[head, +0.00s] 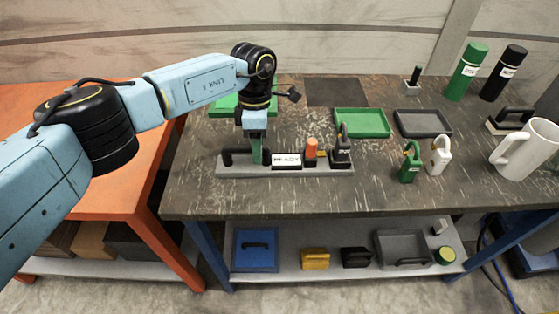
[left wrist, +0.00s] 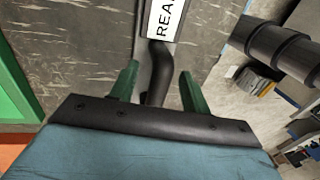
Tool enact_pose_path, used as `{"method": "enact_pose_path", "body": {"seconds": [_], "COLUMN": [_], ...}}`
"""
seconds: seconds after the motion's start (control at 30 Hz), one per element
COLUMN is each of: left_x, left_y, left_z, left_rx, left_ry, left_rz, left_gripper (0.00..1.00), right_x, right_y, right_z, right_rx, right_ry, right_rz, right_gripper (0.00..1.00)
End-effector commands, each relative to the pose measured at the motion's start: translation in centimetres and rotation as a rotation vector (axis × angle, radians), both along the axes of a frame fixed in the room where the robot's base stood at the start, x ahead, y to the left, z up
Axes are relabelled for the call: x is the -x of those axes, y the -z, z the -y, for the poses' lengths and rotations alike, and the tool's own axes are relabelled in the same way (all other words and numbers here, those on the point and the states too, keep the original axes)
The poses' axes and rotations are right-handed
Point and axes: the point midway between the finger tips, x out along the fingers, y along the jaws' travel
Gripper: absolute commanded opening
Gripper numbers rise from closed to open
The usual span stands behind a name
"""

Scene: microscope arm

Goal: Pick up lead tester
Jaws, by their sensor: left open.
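No thing in view carries a readable lead tester label, so I cannot tell for sure which it is. A grey board (head: 250,171) near the table's front edge bears a black bent handle (head: 230,157), a white READY plate (head: 287,161), an orange-topped piece (head: 311,148) and a black padlock (head: 341,155). My left gripper (head: 257,157) points down over the board, left of the plate. In the left wrist view its green fingers (left wrist: 158,88) are open, with a black curved bar (left wrist: 160,68) between them; contact cannot be told. My right gripper is out of view.
Behind are a green tray (head: 362,122) and a grey tray (head: 422,123). To the right stand a green padlock (head: 410,165), a white padlock (head: 439,157), a white mug (head: 527,150), a green cylinder (head: 466,72) and a black cylinder (head: 503,75). An orange table (head: 100,203) adjoins left.

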Motion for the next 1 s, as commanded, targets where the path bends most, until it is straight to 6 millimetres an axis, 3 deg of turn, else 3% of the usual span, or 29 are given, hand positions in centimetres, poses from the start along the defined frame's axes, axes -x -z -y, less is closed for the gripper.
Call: {"method": "enact_pose_path", "body": {"seconds": [0.27,0.63,1.0], "left_x": [0.13,0.13,0.28], "left_y": [0.75,0.7,0.81], "left_z": [0.04,0.05,0.16], "left_rx": [0.0,0.001,0.003], "left_ry": [0.001,0.001,0.004], "left_rz": [0.002,0.001,-0.003], "left_gripper": [0.47,0.0,0.0], "right_x": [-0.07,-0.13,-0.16], "right_y": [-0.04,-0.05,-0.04], "right_z": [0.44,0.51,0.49], "right_rx": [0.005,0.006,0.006], "right_ry": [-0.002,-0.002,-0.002], "right_rz": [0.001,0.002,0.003], "right_gripper": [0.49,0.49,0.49]}}
